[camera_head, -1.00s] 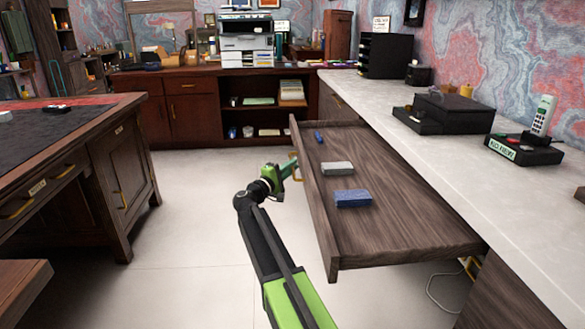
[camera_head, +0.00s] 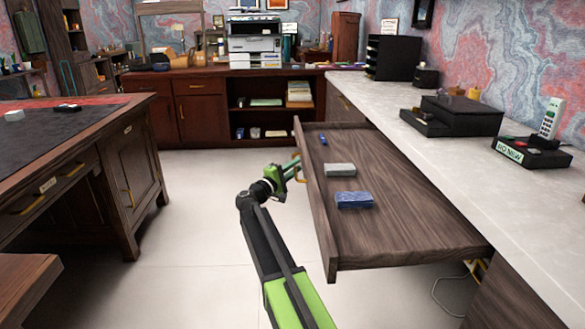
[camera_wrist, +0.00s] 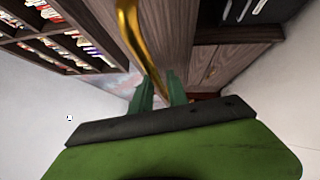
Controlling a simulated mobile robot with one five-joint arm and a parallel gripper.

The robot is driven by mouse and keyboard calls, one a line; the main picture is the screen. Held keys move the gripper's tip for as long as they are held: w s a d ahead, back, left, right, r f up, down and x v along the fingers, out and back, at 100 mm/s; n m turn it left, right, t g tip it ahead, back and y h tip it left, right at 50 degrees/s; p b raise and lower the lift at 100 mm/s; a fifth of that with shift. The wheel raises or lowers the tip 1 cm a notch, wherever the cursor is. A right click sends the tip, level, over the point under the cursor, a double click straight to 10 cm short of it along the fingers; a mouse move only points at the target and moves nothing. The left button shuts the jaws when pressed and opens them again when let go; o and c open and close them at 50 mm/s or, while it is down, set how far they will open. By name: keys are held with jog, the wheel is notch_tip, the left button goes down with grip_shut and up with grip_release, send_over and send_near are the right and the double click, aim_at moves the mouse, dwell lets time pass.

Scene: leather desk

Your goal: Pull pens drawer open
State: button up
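The wooden drawer (camera_head: 400,228) is pulled far out from under the light countertop on the right in the head view. Inside lie a small blue item (camera_head: 322,139), a grey block (camera_head: 339,170) and a blue block (camera_head: 354,200). The curved gold handle (camera_head: 296,162) is on the drawer's front and looms large in the wrist view (camera_wrist: 131,32). My gripper (camera_head: 297,173) is at the handle, just outside the drawer front. In the wrist view its green fingers (camera_wrist: 160,88) stand apart, with the handle's far end near the gap. Contact is unclear.
A dark wooden desk (camera_head: 120,170) stands at left. Pale floor (camera_head: 195,215) is free between desk and drawer. A cable (camera_head: 447,302) hangs below the drawer.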

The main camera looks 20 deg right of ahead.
jog(key=b+v, duration=0.2)
jog(key=v, duration=1.5)
